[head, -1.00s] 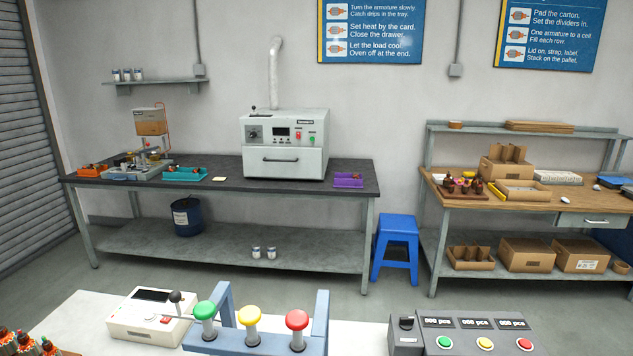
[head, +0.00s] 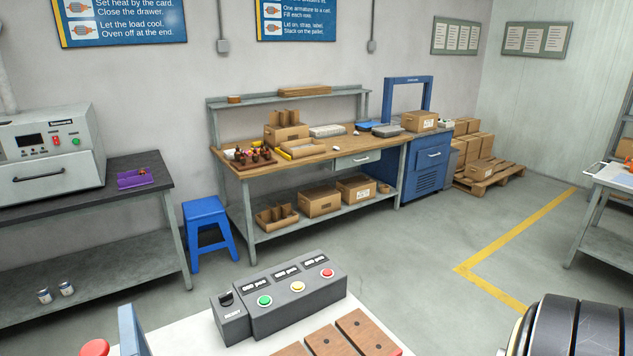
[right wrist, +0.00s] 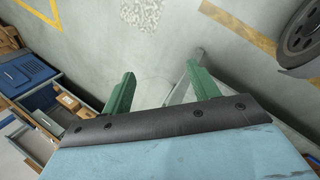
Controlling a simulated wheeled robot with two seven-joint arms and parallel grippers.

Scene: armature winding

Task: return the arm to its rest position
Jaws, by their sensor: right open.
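My right gripper (right wrist: 161,82) shows in the right wrist view. Its two green fingers are apart with nothing between them, and grey floor lies beyond. In the head view neither gripper can be made out. My left gripper is in no view. No object is seen held.
A grey control box (head: 290,298) with coloured buttons and brown blocks (head: 325,341) are on the near white table. A dark banded round thing (head: 575,328) fills the lower right corner. A blue stool (head: 210,232) and a packing bench (head: 325,155) stand beyond. Open floor (head: 420,265) lies right.

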